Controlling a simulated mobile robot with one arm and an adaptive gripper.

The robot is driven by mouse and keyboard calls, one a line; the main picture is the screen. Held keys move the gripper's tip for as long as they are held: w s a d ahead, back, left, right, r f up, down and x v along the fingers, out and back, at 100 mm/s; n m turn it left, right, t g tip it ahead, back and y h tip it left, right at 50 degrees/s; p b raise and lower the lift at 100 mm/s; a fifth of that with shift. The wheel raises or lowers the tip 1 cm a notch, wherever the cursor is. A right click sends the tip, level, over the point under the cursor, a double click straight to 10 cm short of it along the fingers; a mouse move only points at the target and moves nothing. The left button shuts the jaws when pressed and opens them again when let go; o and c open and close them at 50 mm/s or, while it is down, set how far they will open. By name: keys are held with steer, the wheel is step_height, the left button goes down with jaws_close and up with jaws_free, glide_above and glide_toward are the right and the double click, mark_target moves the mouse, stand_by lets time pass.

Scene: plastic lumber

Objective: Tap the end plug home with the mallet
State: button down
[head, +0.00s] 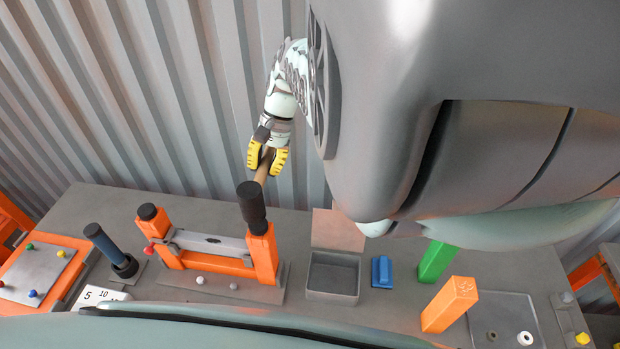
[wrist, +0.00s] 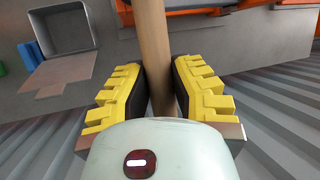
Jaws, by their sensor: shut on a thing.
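My gripper (head: 267,159) is shut on the wooden handle of the mallet. The mallet's black head (head: 252,203) hangs below it, over the top of the right post of the orange frame (head: 262,258). I cannot tell whether head and post touch, and any plug on that post is hidden or merges with the black head. A black cap (head: 147,211) sits on the left post. In the wrist view the handle (wrist: 152,40) runs between the yellow fingers (wrist: 158,85); the mallet head is out of sight there.
A grey open box (head: 333,294) and a blue block (head: 381,272) stand right of the frame. Green (head: 437,262) and orange (head: 450,305) posts are further right. A blue-handled tool (head: 105,245) stands left. A corrugated wall (head: 150,100) rises behind the bench.

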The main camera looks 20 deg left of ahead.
steer(key=shift+w+d, duration=0.2)
step_height(320, 180, down, 4)
steer(key=b, duration=0.4)
steer(key=shift+r, duration=0.15)
step_height(320, 180, up, 4)
steer(key=p, duration=0.3)
steer(key=shift+p, duration=0.4)
steer(key=shift+f, duration=0.4)
step_height(320, 180, down, 3)
steer(key=b, duration=0.3)
steer(key=shift+f+b, duration=0.2)
steer(key=shift+b, duration=0.2)
steer(key=shift+f+b, duration=0.25)
steer(key=shift+b, duration=0.05)
